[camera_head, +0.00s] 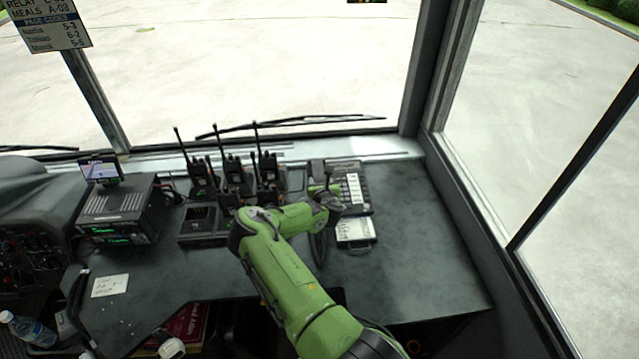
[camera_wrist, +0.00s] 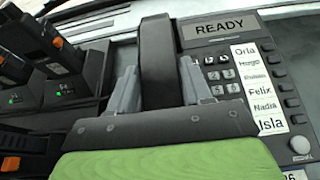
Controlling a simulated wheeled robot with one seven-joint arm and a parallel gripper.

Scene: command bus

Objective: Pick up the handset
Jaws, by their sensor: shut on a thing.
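The handset (camera_wrist: 157,60) is a dark bar at the left side of the desk phone, seen in the wrist view. In the head view its upper end (camera_head: 316,168) shows beyond my arm. My gripper (camera_wrist: 157,85) is shut on the handset, with one grey finger on each side of it. The phone base (camera_wrist: 215,45) has a READY display, a keypad and a column of name labels; it also shows in the head view (camera_head: 352,188). The handset appears to lie on or close to the base; I cannot tell whether there is a gap.
Several radios with antennas stand in a charger (camera_head: 200,222) left of the phone. A black radio unit (camera_head: 118,212) with a small screen is further left. A white note (camera_head: 110,286) lies on the desk. The desk right of the phone (camera_head: 425,240) is clear up to the window frame.

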